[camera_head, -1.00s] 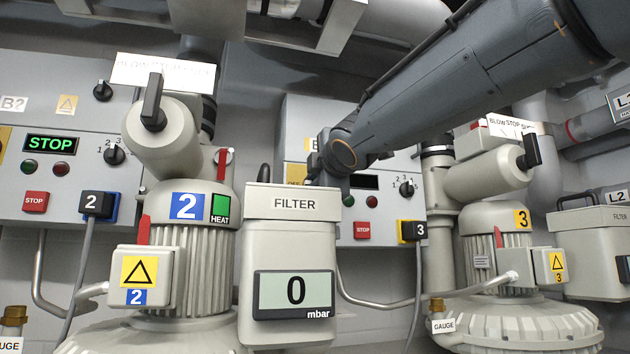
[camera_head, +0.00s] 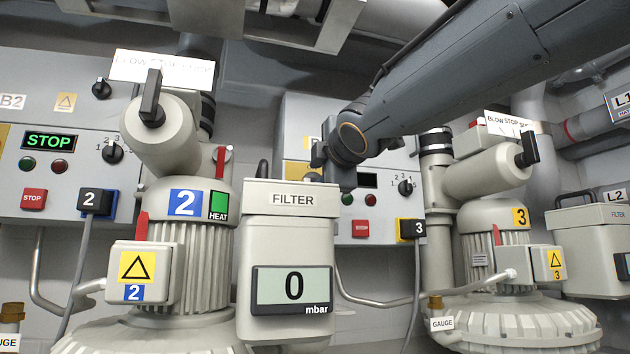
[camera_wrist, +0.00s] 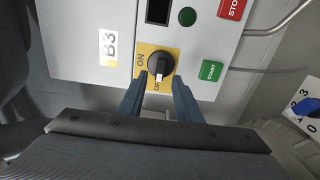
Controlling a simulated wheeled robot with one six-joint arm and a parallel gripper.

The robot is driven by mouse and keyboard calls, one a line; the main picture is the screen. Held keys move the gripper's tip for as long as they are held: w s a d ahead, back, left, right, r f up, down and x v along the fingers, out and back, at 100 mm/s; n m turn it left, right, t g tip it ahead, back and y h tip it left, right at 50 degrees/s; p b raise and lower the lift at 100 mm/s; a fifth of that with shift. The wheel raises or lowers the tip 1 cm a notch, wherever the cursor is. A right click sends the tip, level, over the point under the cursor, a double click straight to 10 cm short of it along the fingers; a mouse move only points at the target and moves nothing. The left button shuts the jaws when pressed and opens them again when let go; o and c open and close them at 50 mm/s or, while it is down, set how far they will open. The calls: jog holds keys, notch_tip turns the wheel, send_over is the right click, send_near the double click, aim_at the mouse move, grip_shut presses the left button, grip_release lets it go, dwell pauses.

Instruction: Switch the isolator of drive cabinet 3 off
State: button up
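Drive cabinet 3 (camera_head: 303,118) stands at the back middle in the head view. Its label B3 (camera_wrist: 109,47) shows in the wrist view. The isolator is a black knob (camera_wrist: 161,64) on a yellow plate (camera_wrist: 146,69) marked ON and OFF. ON is left of the knob; OFF is below it, partly covered. The knob's bar seems to run down toward OFF, but foreshortening leaves its setting unclear. My gripper (camera_wrist: 160,101) is open and empty, its fingers apart below the knob, one to each side. In the head view my gripper (camera_head: 322,163) partly hides the yellow plate (camera_head: 296,171).
A green START button (camera_wrist: 210,71) and red STOP button (camera_wrist: 233,8) are close to the isolator. Blower 2 (camera_head: 200,260) and the filter housing (camera_head: 290,225) stand in front; blower 3 (camera_head: 510,265) is on the right. Cabinet 2 (camera_head: 60,120) is at left.

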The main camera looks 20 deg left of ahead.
jog(key=shift+v, duration=2)
